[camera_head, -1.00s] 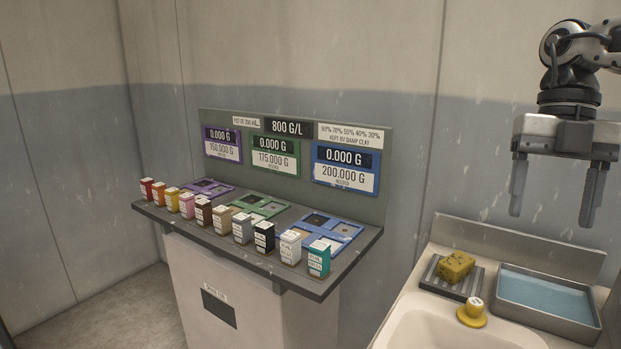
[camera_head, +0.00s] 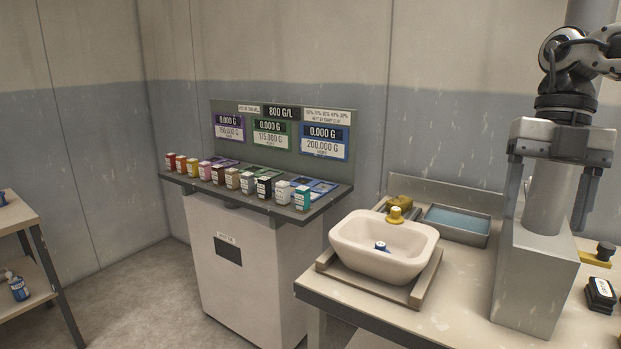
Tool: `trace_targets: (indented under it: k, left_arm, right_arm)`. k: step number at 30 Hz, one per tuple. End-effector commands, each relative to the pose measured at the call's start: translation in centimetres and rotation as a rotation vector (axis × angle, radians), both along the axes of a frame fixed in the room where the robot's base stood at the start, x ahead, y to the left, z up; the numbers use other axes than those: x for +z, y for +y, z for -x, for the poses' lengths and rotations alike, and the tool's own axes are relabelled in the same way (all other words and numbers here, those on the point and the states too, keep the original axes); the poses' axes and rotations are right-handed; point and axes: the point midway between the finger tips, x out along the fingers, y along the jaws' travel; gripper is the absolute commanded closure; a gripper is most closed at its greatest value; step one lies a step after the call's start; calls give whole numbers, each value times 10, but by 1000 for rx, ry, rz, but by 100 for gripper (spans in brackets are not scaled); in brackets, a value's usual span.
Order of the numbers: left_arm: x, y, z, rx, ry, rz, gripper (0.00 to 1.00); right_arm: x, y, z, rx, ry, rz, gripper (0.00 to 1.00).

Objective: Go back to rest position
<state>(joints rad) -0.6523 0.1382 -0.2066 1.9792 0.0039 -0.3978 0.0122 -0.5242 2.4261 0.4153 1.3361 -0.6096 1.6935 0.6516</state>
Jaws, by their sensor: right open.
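My right gripper (camera_head: 543,205) hangs at the right of the head view, fingers pointing down. My left gripper is not in view.
A weighing stand (camera_head: 245,270) carries several coloured boxes. A shelf (camera_head: 20,215) stands left; floor between is open.

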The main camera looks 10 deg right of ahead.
Motion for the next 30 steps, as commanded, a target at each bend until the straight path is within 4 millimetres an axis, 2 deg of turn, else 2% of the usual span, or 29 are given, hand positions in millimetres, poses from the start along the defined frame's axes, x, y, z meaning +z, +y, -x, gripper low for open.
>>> trace_targets:
  k: [1,5,11,14,17,21,23,26,30]
  left_arm:
    - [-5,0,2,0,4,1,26]
    - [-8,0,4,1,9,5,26]
    - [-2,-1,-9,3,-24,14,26]
    - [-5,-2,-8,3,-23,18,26]
    - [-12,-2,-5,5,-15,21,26]
    - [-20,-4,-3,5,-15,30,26]
    - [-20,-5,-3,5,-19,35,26]
    - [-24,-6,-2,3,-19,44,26]
    - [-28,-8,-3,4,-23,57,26]
  right_arm:
    - [-18,-8,1,-22,-10,-56,32]
    - [-50,-16,0,-66,-55,-175,32]
    - [-105,-25,1,-167,-139,-377,32]
    - [-139,-28,3,-247,-196,-497,32]
    - [-183,-28,7,-368,-266,-643,32]
    - [-256,-20,15,-638,-385,-862,32]
    - [-285,-15,20,-774,-430,-937,32]
    - [-332,-1,31,-1013,-478,-1026,32]
    - [-394,30,51,-1379,-486,-1092,32]
